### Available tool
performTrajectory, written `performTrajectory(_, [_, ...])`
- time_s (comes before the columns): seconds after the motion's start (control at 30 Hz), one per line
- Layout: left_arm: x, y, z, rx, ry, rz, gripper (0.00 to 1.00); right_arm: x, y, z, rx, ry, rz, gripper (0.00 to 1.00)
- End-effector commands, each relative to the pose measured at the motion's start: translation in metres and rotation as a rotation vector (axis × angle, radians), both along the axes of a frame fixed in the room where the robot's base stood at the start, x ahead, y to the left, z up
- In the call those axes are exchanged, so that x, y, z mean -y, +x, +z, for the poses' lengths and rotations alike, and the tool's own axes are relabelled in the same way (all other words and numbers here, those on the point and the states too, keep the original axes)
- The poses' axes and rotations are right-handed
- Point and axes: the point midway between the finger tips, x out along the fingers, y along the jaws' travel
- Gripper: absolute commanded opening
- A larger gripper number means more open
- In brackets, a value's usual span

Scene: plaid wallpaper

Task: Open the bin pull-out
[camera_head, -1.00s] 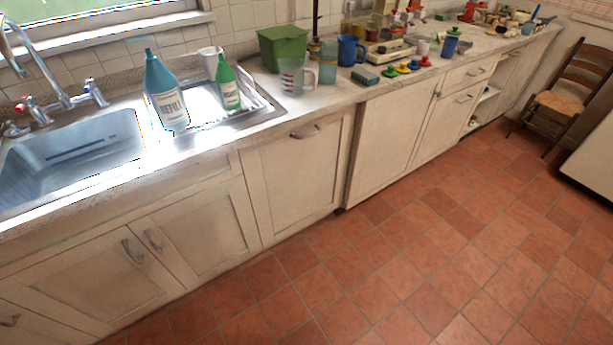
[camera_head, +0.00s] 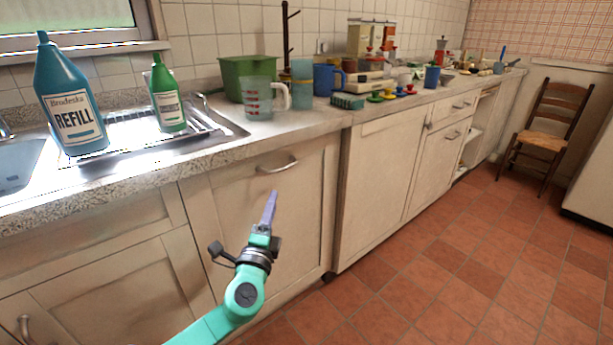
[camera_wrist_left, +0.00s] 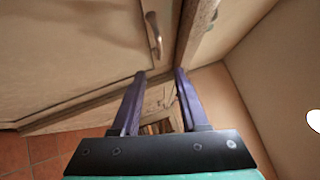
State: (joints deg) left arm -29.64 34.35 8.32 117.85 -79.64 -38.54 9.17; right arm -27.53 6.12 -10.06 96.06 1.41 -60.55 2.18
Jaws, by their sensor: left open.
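The bin pull-out is most likely the cream front panel (camera_head: 262,205) below the drainer, flush with its neighbours and shut. Its curved metal handle (camera_head: 278,164) is near the top edge. My left gripper (camera_head: 271,195) is in front of this panel, a little below the handle, pointing up, and is not touching the handle. In the left wrist view my left gripper (camera_wrist_left: 155,75) has its two purple fingers apart with nothing between them. A metal handle (camera_wrist_left: 154,36) on a cream panel shows just beyond the fingertips. My right gripper is in neither view.
A speckled worktop (camera_head: 150,165) overhangs the panel and carries a blue refill bottle (camera_head: 68,100), a green bottle (camera_head: 167,95) and a measuring jug (camera_head: 258,98). A cabinet (camera_head: 380,180) adjoins at the right. The tiled floor (camera_head: 450,260) is clear.

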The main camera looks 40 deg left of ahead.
Motion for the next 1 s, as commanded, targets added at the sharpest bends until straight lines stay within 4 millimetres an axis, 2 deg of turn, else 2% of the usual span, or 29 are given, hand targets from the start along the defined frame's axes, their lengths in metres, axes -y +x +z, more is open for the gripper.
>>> performTrajectory(0.03, [-0.004,0.008,0.007,0.003,0.003,0.000,0.44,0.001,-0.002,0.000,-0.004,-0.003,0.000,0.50])
performTrajectory(0.3, [-0.037,0.070,0.023,0.002,0.002,0.004,0.44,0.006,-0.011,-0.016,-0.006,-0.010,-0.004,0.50])
performTrajectory(0.5, [-0.055,0.107,0.028,0.000,-0.002,0.003,0.44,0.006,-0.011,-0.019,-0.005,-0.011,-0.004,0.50])
performTrajectory(0.63, [-0.059,0.116,0.030,-0.003,-0.002,0.002,0.44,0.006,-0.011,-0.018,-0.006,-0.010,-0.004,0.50])
performTrajectory(0.87, [-0.060,0.117,0.030,-0.004,-0.003,0.001,0.44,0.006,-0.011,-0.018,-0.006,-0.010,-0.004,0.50])
performTrajectory(1.0, [-0.060,0.117,0.030,-0.004,-0.003,0.001,0.00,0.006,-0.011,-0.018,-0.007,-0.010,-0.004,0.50])
